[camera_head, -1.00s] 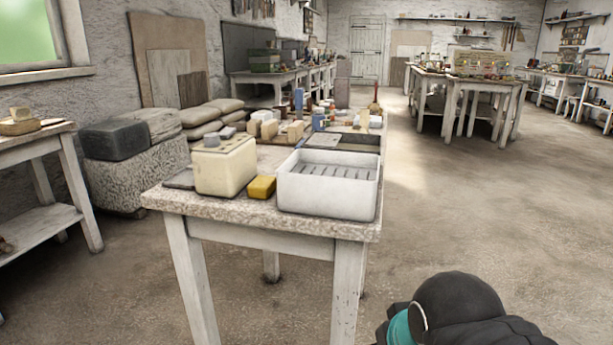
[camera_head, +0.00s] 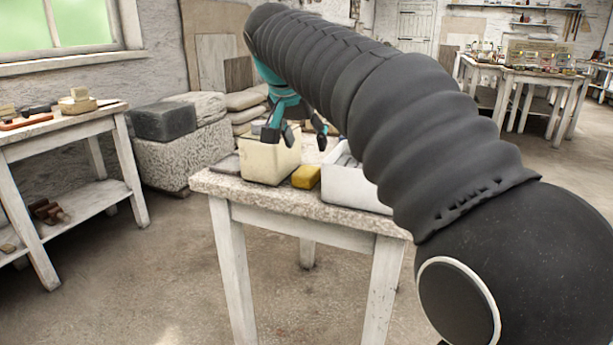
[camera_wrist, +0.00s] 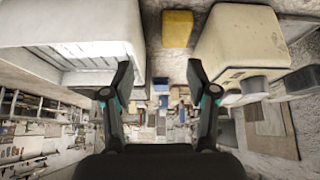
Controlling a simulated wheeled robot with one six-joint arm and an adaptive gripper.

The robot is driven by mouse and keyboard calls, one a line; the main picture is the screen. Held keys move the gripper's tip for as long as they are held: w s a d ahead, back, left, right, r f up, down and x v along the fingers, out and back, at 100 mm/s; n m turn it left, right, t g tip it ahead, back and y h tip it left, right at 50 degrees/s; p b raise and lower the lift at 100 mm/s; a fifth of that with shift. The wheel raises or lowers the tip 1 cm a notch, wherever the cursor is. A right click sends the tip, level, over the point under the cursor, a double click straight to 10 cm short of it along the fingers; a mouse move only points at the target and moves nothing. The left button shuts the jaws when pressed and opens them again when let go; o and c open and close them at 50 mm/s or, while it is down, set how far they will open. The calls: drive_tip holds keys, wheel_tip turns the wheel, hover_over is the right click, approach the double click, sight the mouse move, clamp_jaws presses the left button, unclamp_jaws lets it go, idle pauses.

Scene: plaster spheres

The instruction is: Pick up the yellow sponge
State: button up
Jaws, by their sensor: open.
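The yellow sponge (camera_head: 306,177) lies on the stone-topped table (camera_head: 222,190) near its front edge, between a cream block-like container (camera_head: 268,160) and a white tray (camera_head: 350,188). In the wrist view the sponge (camera_wrist: 177,28) shows at the top centre, beyond the fingertips. My gripper (camera_head: 302,135) hangs over the table, above and behind the sponge, apart from it. In the wrist view my gripper (camera_wrist: 159,75) has its two fingers spread wide with nothing between them.
The cream container and white tray stand close on either side of the sponge. Several small items on the table behind show in the wrist view. A side table (camera_head: 60,130) and stone blocks (camera_head: 165,120) stand to the left. The floor in front is clear.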

sight(306, 171)
drive_tip(key=shift+m, duration=0.3)
drive_tip(key=x, duration=0.4)
drive_tip(key=w+a+x, duration=0.1)
drive_tip(key=x, duration=0.4)
drive_tip(key=a+b+x, duration=0.1)
drive_tip(key=x, duration=0.3)
drive_tip(key=shift+w+a, duration=0.1)
drive_tip(key=shift+w, duration=0.4)
drive_tip(key=c, duration=0.4)
